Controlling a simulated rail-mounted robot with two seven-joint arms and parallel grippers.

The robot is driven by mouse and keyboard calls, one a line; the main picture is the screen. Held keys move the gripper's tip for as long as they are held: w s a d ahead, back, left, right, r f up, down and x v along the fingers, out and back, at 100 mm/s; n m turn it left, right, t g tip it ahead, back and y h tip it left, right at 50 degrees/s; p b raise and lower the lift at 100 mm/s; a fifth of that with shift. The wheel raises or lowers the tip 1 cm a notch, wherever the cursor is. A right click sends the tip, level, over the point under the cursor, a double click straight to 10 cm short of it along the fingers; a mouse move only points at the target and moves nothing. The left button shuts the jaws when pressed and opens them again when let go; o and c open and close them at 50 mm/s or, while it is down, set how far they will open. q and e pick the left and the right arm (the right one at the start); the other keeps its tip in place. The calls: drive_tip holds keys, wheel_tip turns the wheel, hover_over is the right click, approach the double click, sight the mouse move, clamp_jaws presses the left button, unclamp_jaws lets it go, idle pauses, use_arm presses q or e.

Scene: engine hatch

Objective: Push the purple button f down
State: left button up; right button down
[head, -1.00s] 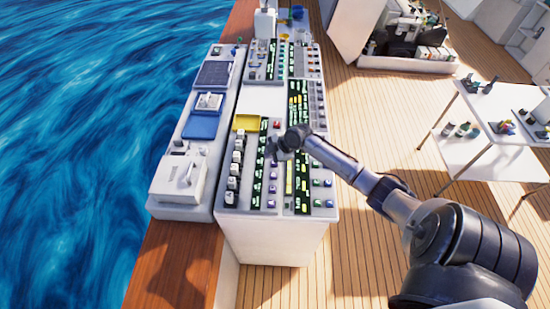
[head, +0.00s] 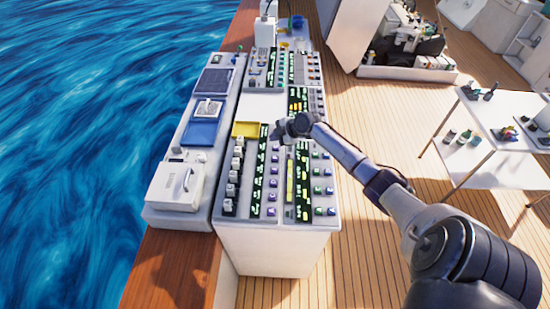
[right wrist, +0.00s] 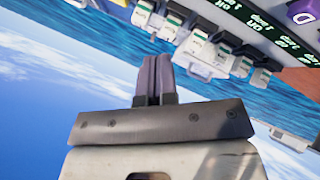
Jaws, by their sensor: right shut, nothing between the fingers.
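The control console (head: 270,240) stands in the middle of the head view, with several small purple buttons (head: 272,183) in columns beside dark green-lit label strips. The labels are too small to read there, so I cannot tell which one is button f. My right gripper (head: 277,134) is over the console's upper middle, near the yellow tray, and hides what lies under it. In the right wrist view its fingers (right wrist: 154,75) are shut and empty, apart from any button. A purple button marked with what looks like D (right wrist: 301,12) shows at the top right there. My left gripper is not in view.
White switches (head: 234,175) run down the console's left side, below a yellow tray (head: 246,129). A white bench with a blue tray (head: 201,133) is to the left, beside the water. A white table (head: 480,150) with small items stands right.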

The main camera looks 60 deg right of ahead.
sight(275, 158)
wheel_tip(275, 158, down, 8)
drive_tip(key=b, duration=0.5)
drive_tip(key=shift+b, duration=0.3)
drive_tip(key=shift+f, duration=0.3)
idle(0.9)
idle(0.5)
drive_tip(key=shift+f+b, duration=0.1)
drive_tip(key=shift+b, duration=0.25)
